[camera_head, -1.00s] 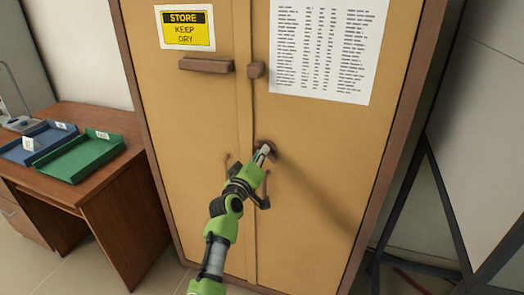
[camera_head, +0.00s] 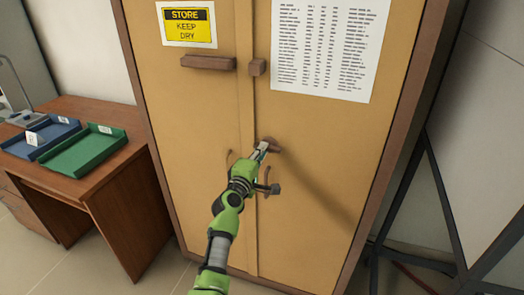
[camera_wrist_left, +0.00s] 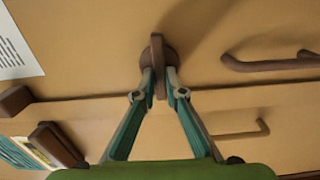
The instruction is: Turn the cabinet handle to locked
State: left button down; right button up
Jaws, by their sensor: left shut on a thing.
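The tan cabinet (camera_head: 190,115) stands upright with its two doors closed. Its small brown turn handle (camera_head: 274,145) sits on the right door near the seam, partly hidden by my gripper. My left gripper (camera_head: 263,149) reaches up to it from below. In the left wrist view, the handle (camera_wrist_left: 158,55) is a flat bar on a round base. The fingertips of my left gripper (camera_wrist_left: 159,78) are shut on the bar, one on each side. I cannot read a locked or unlocked mark. My right gripper is not in view.
Brown blocks (camera_head: 208,63) and (camera_head: 257,68) stick out above the handle. Curved door pulls (camera_wrist_left: 270,63) and (camera_wrist_left: 240,131) flank the seam close to my gripper. A wooden desk (camera_head: 125,185) with blue and green trays (camera_head: 85,152) stands left. A dark metal frame (camera_head: 440,195) stands right.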

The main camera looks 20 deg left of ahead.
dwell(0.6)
pick_arm(q)
jog(key=c, duration=2.1)
grip_release()
